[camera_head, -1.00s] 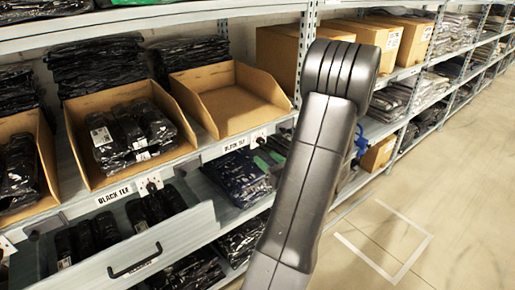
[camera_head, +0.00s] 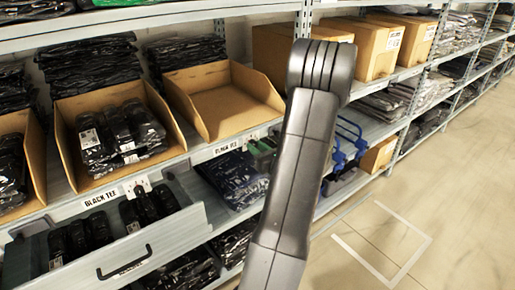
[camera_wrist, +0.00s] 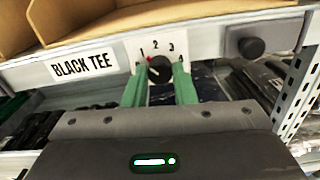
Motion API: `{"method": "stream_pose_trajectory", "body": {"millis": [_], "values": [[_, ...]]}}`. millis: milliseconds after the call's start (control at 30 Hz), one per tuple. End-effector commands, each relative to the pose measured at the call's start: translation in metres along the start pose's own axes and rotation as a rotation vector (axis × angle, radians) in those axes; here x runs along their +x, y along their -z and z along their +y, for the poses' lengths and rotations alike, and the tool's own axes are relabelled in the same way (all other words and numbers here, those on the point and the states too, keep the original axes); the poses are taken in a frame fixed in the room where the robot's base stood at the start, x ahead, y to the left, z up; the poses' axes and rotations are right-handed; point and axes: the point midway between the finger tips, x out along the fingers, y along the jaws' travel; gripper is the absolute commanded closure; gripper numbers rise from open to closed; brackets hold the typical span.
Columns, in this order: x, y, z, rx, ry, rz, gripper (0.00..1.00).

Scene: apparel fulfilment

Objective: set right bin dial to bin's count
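The right bin (camera_head: 201,77) is an open cardboard tray on the shelf, and it looks empty in the head view. Its dial (camera_wrist: 160,69) is a black knob on a white plate below the bin, beside a BLACK TEE label (camera_wrist: 83,66). The numerals 1, 2, 3 and 4 show on the plate; a 0 is mostly hidden. A small red mark shows near the 1; the exact setting is hard to tell. My gripper (camera_wrist: 160,78) is open, with its green fingers on either side of the knob's lower part. I cannot tell whether they touch it.
The left bin (camera_head: 172,112) holds several black packages. An open drawer (camera_head: 160,246) juts out below it. A second black knob (camera_wrist: 251,47) sits on the rail right of the dial. A shelf upright (camera_wrist: 297,85) stands further right. The aisle floor is clear.

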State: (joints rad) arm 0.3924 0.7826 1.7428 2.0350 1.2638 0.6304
Motion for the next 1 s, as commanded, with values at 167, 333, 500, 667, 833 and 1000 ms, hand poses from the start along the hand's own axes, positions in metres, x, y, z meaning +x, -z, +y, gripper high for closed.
{"method": "stream_pose_trajectory", "body": {"millis": [167, 333, 500, 667, 833, 1000], "values": [[-0.0002, 0.0006, 0.0000, -0.006, 0.000, 0.000, 0.99], [-0.0001, 0.0028, -0.0003, -0.050, 0.000, -0.001, 0.99], [-0.0001, 0.0055, -0.0005, -0.147, -0.001, -0.002, 0.99], [-0.0001, 0.0067, -0.0008, -0.273, 0.000, -0.004, 0.99], [-0.0002, 0.0067, -0.0007, -0.412, 0.000, -0.003, 0.99], [-0.0003, 0.0057, -0.0005, -0.534, 0.000, -0.002, 0.99]]}}
